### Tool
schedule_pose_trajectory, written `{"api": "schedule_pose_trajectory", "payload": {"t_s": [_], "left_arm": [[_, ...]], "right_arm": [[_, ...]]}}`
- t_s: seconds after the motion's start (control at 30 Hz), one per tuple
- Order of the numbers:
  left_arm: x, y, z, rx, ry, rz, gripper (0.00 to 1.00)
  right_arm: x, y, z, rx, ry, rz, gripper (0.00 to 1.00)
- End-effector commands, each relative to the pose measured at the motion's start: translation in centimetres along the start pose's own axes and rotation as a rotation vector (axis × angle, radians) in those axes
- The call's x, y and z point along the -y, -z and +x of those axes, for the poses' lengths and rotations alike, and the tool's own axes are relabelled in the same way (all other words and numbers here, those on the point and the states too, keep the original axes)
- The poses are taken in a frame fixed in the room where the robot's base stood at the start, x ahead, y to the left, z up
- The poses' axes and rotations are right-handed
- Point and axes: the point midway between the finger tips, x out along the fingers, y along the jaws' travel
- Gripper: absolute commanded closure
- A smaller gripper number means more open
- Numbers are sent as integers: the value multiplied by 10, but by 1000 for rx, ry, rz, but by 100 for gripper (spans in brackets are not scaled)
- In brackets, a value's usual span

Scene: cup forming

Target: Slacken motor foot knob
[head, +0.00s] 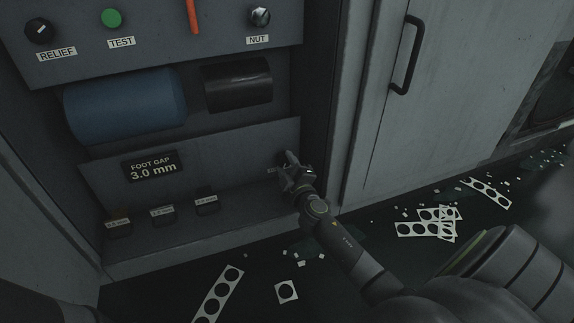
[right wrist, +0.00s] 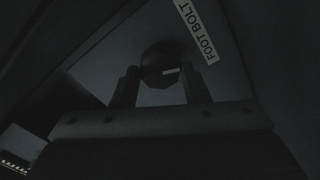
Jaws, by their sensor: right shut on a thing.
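The motor foot knob (right wrist: 160,66) is a dark round knob with a small pale mark, below a label reading "FOOT BOLT" (right wrist: 197,30) in the right wrist view. My right gripper (right wrist: 160,90) has a finger on each side of it and is shut on it. In the head view, my right gripper (head: 291,170) is at the right end of the lower panel and largely hides the knob. A blue motor cylinder (head: 125,104) lies above the panel. A plate (head: 152,166) reads "FOOT GAP 3.0 mm". My left gripper is not in view.
Several small labelled blocks (head: 162,213) sit on the ledge below the plate. Above are a RELIEF knob (head: 40,30), a green TEST button (head: 111,18) and a NUT knob (head: 260,16). Punched metal strips (head: 217,294) and scraps litter the floor. A cabinet door handle (head: 407,60) is at right.

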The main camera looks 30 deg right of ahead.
Motion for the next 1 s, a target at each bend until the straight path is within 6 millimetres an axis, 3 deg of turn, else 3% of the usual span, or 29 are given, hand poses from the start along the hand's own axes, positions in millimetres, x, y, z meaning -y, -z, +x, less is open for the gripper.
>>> {"api": "schedule_pose_trajectory", "payload": {"t_s": [1.0], "left_arm": [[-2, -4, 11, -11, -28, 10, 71]], "right_arm": [[2, 0, 0, -2, 0, -902, 82]]}}
